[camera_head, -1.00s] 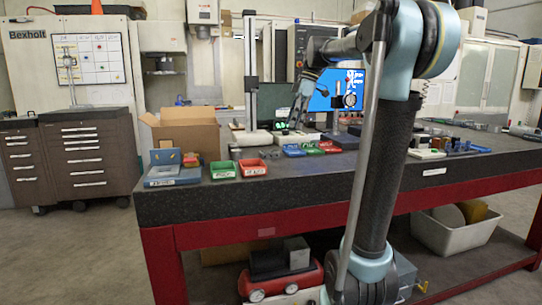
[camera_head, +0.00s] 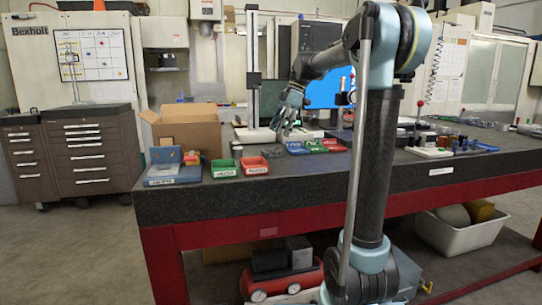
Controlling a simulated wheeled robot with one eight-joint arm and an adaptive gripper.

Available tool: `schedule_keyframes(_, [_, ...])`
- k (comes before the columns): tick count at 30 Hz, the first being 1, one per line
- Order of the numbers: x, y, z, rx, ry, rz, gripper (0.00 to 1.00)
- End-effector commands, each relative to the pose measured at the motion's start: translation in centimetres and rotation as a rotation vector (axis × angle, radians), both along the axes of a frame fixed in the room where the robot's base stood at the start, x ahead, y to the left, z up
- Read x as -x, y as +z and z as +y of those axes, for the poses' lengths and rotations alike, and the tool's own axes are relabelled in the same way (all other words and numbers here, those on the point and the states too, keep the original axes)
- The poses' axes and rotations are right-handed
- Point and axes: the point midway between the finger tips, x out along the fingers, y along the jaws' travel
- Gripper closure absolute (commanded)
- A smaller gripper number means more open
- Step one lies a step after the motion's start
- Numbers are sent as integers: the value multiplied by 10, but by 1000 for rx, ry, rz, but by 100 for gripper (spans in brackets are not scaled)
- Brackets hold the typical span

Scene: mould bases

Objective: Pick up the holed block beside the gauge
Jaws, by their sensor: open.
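The tall gauge (camera_head: 253,75) stands on the dark worktop, its pale base behind the small bins. Small grey metal pieces (camera_head: 272,151) lie on the worktop in front of the gauge base; at this size I cannot tell which is the holed block or see any hole. My gripper (camera_head: 283,130) hangs above the worktop, over and in front of the gauge base, pointing down. It is open, holds nothing, and is apart from the grey pieces.
Green (camera_head: 225,169) and red (camera_head: 255,166) bins stand left of the grey pieces. Blue (camera_head: 296,147), green and red trays lie to the right. A cardboard box (camera_head: 185,130) and a blue case (camera_head: 172,172) stand at the left.

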Motion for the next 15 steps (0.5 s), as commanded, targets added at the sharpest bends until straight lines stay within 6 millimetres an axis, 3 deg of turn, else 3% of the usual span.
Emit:
schedule_keyframes(3, [2, -16, 6, 0, 0, 0, 35])
schedule_keyframes(15, [3, -46, 18, 0, 0, 0, 35])
